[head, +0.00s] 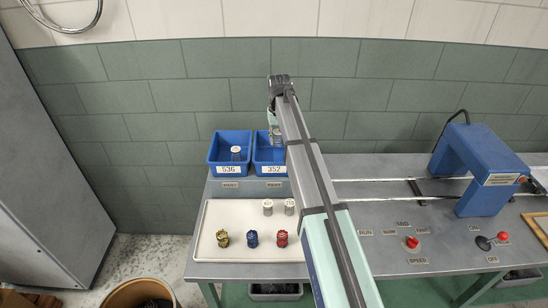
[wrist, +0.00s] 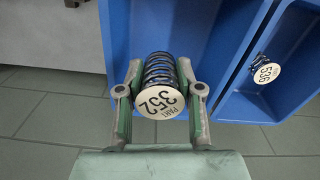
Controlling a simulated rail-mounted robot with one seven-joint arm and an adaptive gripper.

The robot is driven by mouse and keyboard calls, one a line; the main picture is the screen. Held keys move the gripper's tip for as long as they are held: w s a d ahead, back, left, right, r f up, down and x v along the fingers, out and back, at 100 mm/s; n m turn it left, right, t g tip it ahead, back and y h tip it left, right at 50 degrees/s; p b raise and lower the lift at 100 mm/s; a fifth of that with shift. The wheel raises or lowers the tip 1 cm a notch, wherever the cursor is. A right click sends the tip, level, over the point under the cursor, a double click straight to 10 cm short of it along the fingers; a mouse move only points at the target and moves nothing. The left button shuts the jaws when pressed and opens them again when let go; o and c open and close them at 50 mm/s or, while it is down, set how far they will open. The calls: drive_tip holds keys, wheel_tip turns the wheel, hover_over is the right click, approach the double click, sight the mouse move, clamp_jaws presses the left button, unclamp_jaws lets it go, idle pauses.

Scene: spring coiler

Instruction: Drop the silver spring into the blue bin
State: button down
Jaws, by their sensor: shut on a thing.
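My gripper (wrist: 159,78) is shut on a dark, silvery coil spring (wrist: 158,68) with a round cream tag reading PART 352. In the head view the held spring (head: 277,138) shows at the blue bin labelled 352 (head: 274,170), partly hidden by my arm. In the wrist view the spring is over this bin (wrist: 205,50), between the two fingers. The other blue bin, labelled 536 (head: 228,170), stands directly to the left in the head view. A spring tagged 536 (head: 236,153) stands in it; it also shows in the wrist view (wrist: 263,72).
A blue machine (head: 480,165) stands at the right. A tiled wall is close behind the bins.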

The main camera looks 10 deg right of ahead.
drive_tip(key=shift+f+b, duration=0.55)
drive_tip(key=shift+f, duration=0.9)
drive_tip(key=c, duration=0.7)
unclamp_jaws()
wheel_tip(320, 180, up, 12)
drive_tip(key=shift+r, duration=0.1)
